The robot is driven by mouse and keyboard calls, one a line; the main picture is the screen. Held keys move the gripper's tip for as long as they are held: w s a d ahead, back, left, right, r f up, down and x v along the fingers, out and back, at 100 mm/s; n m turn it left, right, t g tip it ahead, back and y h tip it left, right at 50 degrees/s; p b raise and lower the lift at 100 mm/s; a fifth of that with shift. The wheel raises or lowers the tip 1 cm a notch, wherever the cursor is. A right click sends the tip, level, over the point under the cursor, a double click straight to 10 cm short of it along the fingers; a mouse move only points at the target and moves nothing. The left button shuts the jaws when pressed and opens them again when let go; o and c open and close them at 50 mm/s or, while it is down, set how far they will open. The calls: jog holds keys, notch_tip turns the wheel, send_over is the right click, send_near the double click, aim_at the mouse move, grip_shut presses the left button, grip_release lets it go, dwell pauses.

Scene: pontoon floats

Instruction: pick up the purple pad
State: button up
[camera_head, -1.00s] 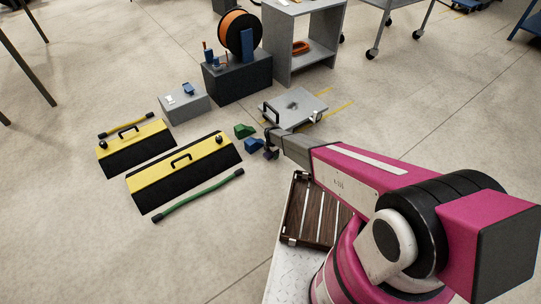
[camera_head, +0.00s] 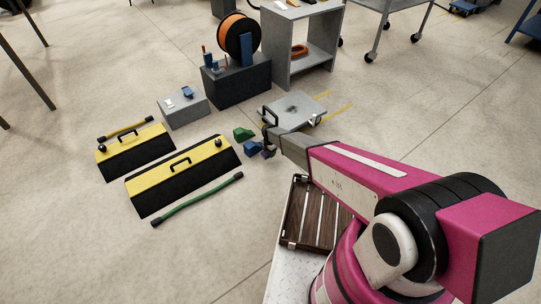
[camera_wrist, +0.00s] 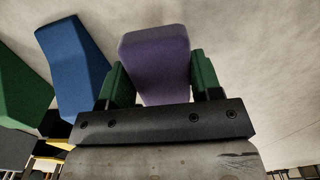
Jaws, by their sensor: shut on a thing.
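The purple pad (camera_wrist: 156,62) is held between the two green-faced fingers of my gripper (camera_wrist: 160,85) in the wrist view. In the head view my gripper (camera_head: 269,147) is low over the floor, and only a small dark purple bit of the pad (camera_head: 267,155) shows at its tip. My gripper is shut on the pad. Whether the pad is clear of the floor is hard to tell. A blue pad (camera_head: 253,149) and a green pad (camera_head: 243,134) lie just left of it. The wrist view also shows the blue pad (camera_wrist: 73,65) and the green pad (camera_wrist: 20,90).
A grey plate with a handle (camera_head: 292,108) lies just behind my gripper. Two yellow-and-black ramp blocks (camera_head: 183,170) and a green hose (camera_head: 197,200) lie to the left. A dark box (camera_head: 237,83) with an orange reel (camera_head: 239,36) stands behind. Floor at front left is clear.

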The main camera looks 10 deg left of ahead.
jog(key=s+a+r, duration=0.6)
jog(key=s+a, duration=0.1)
jog(key=shift+s+a, duration=0.2)
jog(key=shift+s, duration=0.1)
jog(key=shift+r, duration=0.1)
